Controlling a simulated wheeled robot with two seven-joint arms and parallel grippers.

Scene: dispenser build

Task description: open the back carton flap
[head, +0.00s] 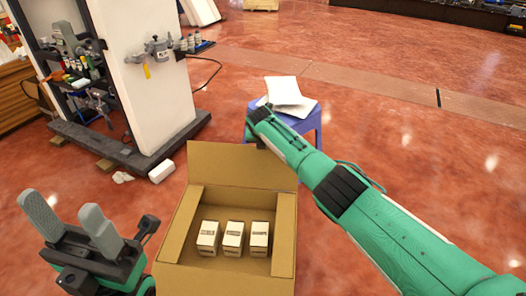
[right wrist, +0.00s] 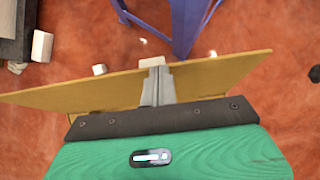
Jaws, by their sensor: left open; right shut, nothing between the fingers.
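The open cardboard carton (head: 283,262) stands at the bottom middle of the head view, with several faces showing and three small white boxes (head: 232,237) inside. Its back flap (head: 240,165) is raised at the far side. In the right wrist view the flap (right wrist: 90,95) crosses as a tan sheet by my right gripper (right wrist: 157,82). That gripper is shut, its fingers overlapping the flap; I cannot tell whether they touch it. In the head view its fingers are hidden behind the flap. My left gripper (head: 70,225) is open and empty, left of the carton.
A blue stool (head: 310,122) with white sheets (head: 286,92) on it stands behind the carton. A white panel stand (head: 150,80) with tools is at the upper left. A white block (head: 161,171) lies on the floor near its base. Red floor at the right is clear.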

